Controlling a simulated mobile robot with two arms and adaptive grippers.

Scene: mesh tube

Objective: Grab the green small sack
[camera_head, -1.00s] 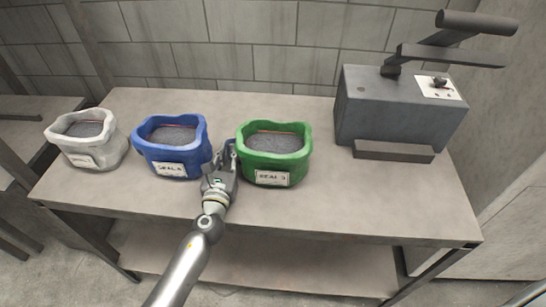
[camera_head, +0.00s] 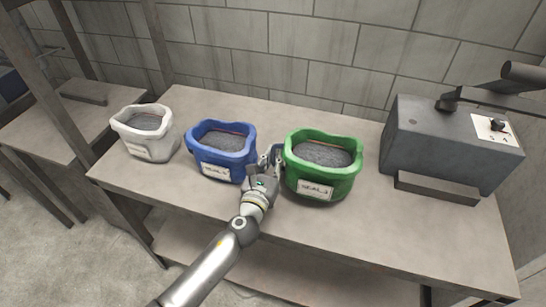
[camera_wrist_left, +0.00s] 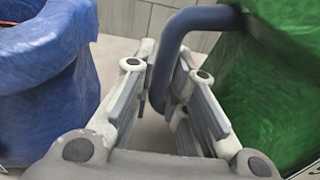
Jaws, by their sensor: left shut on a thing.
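The green small sack (camera_head: 323,188) stands upright and open-topped on the table, filled with dark grey grains, with a white label on its front. My left gripper (camera_head: 272,157) is at its left side, in the gap between it and the blue sack. In the left wrist view, a dark blue-grey bent handle (camera_wrist_left: 190,20) runs from the green sack (camera_wrist_left: 275,90) down between the fingers of my left gripper (camera_wrist_left: 167,75). The gripper is shut on this handle; the exact contact is partly hidden by the fingers. My right gripper is not in view.
The blue sack (camera_head: 222,165) stands close to the left of my gripper. A white sack (camera_head: 142,148) stands farther left. A grey metal machine (camera_head: 440,150) is to the right of the green sack. The table (camera_head: 300,235) has bare room along its front.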

